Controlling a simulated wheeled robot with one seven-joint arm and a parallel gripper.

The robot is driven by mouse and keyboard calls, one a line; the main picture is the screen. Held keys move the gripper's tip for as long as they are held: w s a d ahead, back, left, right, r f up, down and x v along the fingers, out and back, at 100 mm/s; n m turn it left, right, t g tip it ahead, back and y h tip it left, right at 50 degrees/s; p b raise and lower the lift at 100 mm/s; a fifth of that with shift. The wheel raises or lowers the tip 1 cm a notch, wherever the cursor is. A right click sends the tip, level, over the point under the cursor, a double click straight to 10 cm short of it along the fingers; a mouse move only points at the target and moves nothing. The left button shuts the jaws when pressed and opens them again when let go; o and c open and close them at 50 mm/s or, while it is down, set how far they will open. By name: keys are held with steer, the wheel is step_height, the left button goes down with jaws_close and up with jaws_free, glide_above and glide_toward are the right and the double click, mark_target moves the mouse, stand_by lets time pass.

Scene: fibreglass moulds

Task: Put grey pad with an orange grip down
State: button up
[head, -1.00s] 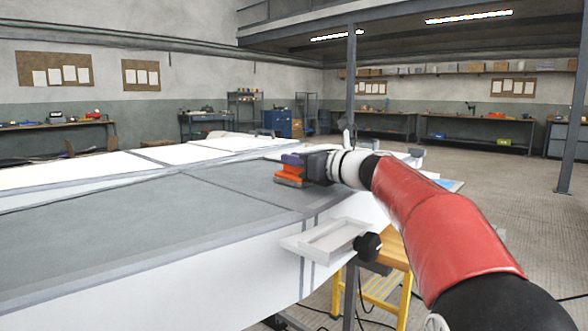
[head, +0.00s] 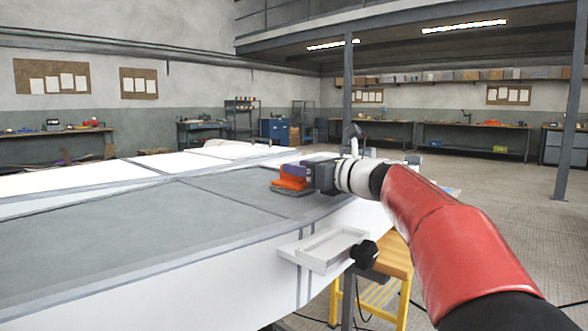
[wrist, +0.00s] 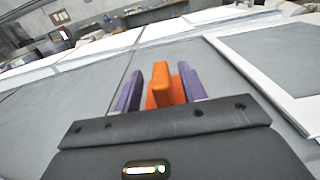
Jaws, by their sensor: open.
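The pad with the orange grip (head: 291,182) rests on the grey top of the large white mould (head: 120,230), near its right edge. Its thin dark base lies against the surface. My gripper (head: 303,172) is at the pad from the right. In the wrist view the orange grip (wrist: 165,88) stands between the two purple fingers of my gripper (wrist: 160,90). The fingers are open, with a gap visible on the left side of the grip; the right finger is close to it. The pad's base is hidden in the wrist view.
A white tray (head: 325,250) is fixed to the mould's near right side, with a black knob (head: 363,254) beside it. A yellow step stool (head: 385,290) stands below. Much of the grey mould surface to the left is clear.

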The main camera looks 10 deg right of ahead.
glide_above(338, 201)
steer(key=shift+s+b, duration=0.1)
steer(key=shift+b, duration=0.3)
